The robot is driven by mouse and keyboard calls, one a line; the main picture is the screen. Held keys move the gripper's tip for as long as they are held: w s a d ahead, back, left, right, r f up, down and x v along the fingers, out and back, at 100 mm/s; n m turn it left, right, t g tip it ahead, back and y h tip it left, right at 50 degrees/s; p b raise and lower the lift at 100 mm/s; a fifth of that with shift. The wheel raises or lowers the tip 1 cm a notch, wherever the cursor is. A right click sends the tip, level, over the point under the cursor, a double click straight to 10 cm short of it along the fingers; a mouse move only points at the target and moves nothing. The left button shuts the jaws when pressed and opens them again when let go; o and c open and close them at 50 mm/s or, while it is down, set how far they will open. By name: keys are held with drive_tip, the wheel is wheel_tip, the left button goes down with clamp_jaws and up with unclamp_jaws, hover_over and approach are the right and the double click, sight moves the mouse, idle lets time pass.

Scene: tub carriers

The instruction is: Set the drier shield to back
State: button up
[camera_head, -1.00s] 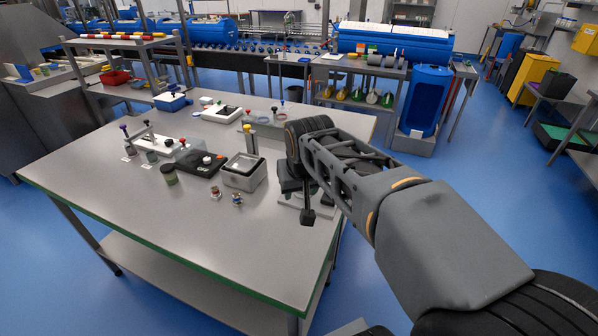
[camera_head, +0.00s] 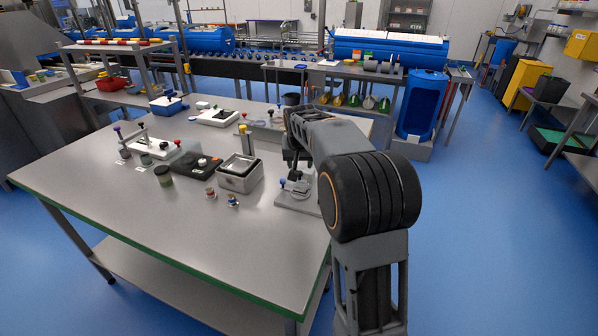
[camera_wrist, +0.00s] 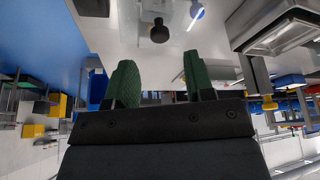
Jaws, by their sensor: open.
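My gripper (camera_head: 292,160) is above the right part of the steel table (camera_head: 110,210), partly hidden by my own arm. In the wrist view, its two green-padded fingers (camera_wrist: 160,82) stand apart with nothing between them. Below it in the head view is a small fixture (camera_head: 299,200) on a pale grey plate, with a blue tip and light parts. In the wrist view, a dark round knob (camera_wrist: 159,34) shows beyond the fingers, apart from them. I cannot tell for sure which part is the drier shield, or its setting.
A metal box (camera_head: 240,180) with a yellow-topped post (camera_head: 245,140) stands left of the fixture. The table's front is clear.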

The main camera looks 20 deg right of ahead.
sight(301, 175)
drive_tip(key=shift+x, duration=2.9)
clamp_jaws()
